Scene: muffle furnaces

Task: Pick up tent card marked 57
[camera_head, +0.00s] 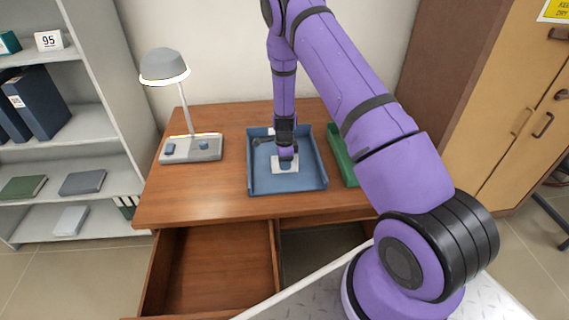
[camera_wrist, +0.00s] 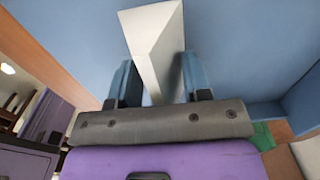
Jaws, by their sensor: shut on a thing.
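A white tent card (camera_head: 278,168) is in the blue tray (camera_head: 290,187) on the wooden desk. In the wrist view the card (camera_wrist: 150,22) runs up between my two blue finger pads, with its folded edge toward me. No number can be read on it in either view. My gripper (camera_head: 286,159) reaches down into the tray and is shut on this card. It also shows in the wrist view (camera_wrist: 158,78). Whether the card touches the tray floor I cannot tell.
A desk lamp (camera_head: 165,66) stands left of the tray and a green tray (camera_head: 341,155) right of it. Another tent card (camera_head: 49,40), marked 95, is on the left shelf. The left desk drawer (camera_head: 212,268) is open. The desk's front left corner is clear.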

